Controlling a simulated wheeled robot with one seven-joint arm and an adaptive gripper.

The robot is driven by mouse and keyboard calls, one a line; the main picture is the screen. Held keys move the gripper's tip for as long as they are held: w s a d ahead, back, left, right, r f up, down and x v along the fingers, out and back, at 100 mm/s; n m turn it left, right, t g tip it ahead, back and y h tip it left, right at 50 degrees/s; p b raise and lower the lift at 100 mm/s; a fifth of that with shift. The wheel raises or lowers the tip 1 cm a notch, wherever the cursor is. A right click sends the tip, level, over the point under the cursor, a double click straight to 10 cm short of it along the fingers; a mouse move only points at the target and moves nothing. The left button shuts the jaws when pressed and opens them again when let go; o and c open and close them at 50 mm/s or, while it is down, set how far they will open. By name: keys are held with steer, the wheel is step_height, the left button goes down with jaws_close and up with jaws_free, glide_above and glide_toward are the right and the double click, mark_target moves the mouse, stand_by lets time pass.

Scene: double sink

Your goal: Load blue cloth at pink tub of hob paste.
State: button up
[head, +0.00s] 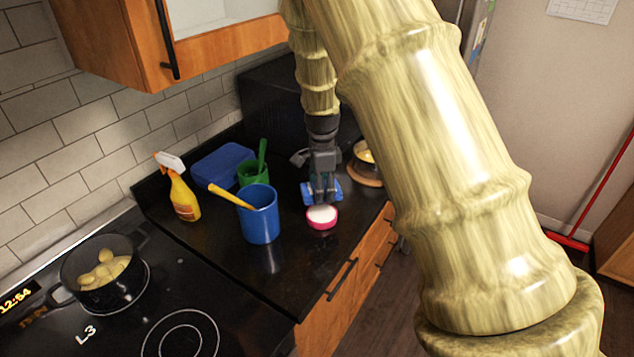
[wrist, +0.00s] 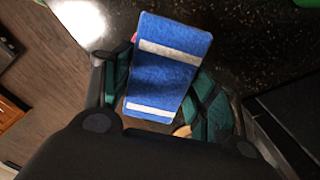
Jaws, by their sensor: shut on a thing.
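The blue cloth (wrist: 165,75) has pale stripes and lies between the fingers of my gripper (wrist: 165,95) in the wrist view. In the head view my gripper (head: 323,196) points down over the counter, shut on the blue cloth (head: 308,193). The pink tub of hob paste (head: 321,218), with white paste on top, stands on the black counter just in front of the gripper. In the head view the cloth is right behind and above the tub; I cannot tell whether they touch. In the wrist view only a sliver of pink (wrist: 134,37) shows at the cloth's edge.
A blue cup with a yellow-handled tool (head: 260,215) stands left of the tub. Behind it are a green cup (head: 252,173), a blue box (head: 222,163) and a spray bottle (head: 184,196). A pot of potatoes (head: 101,275) sits on the hob. A round container (head: 366,160) is at right.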

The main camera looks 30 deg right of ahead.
mark_target(322, 213)
steer(key=shift+s+f+b, duration=0.25)
steer(key=shift+s+b, duration=0.1)
steer(key=shift+s, duration=0.05)
steer(key=f+b, duration=0.1)
steer(key=f, duration=0.1)
steer(key=shift+w+f+b, duration=0.35)
steer(key=shift+f, duration=0.05)
steer(key=shift+s+f+b, duration=0.25)
steer(key=shift+f+b, duration=0.55)
steer(key=shift+f, duration=0.05)
steer(key=shift+w+f, duration=0.15)
steer(key=shift+f, duration=0.2)
steer(key=shift+r, duration=0.1)
steer(key=shift+f+b, duration=0.3)
steer(key=shift+f, duration=0.25)
steer(key=shift+f+p, duration=0.1)
steer(key=shift+p, duration=0.25)
stand_by(1.6)
